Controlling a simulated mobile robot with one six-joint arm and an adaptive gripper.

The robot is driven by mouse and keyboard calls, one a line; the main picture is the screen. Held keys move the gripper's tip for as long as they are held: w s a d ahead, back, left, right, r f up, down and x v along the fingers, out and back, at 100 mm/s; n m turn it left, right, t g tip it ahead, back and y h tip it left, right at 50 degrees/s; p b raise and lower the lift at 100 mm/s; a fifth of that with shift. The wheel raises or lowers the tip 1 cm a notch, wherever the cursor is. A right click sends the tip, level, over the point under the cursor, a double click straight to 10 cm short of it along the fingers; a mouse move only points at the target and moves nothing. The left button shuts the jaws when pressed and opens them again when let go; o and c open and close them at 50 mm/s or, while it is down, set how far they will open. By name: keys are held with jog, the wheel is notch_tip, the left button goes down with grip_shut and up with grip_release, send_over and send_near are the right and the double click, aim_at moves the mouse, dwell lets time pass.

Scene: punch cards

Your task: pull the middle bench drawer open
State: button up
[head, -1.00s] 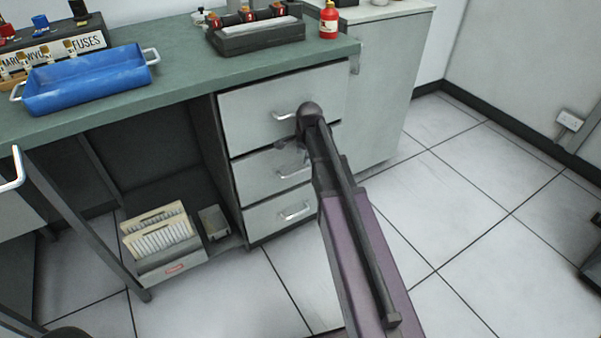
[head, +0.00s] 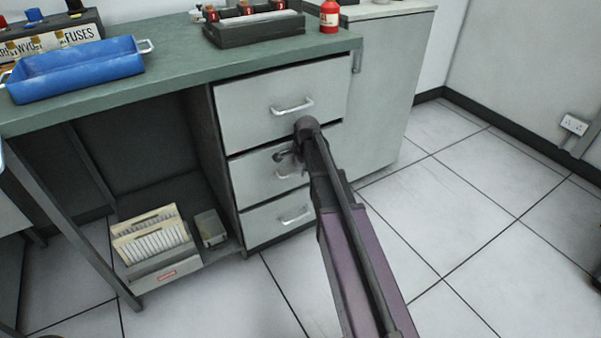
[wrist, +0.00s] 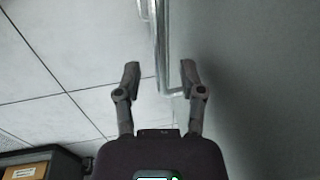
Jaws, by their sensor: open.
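The middle drawer (head: 250,183) is the second of three grey drawers under the green bench, and it looks shut. Its metal handle (head: 287,174) is partly hidden by my gripper (head: 284,155), which is close to the drawer front. In the wrist view my gripper (wrist: 160,77) is open, with a finger on each side of a silver handle bar (wrist: 159,55). The bar is nearer the right finger. Neither finger is clearly closed on it. The grey drawer front (wrist: 255,80) fills the right side of that view.
The top drawer (head: 250,115) and bottom drawer (head: 262,226) also look shut. The green benchtop (head: 180,80) holds a blue tray (head: 80,72) and a dark rack (head: 255,32). A card box (head: 150,240) stands under the bench, left of the drawers. The tiled floor (head: 440,225) in front is clear.

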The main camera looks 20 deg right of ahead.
jog(key=shift+f, duration=0.25)
grip_shut()
jog(key=shift+s, duration=0.1)
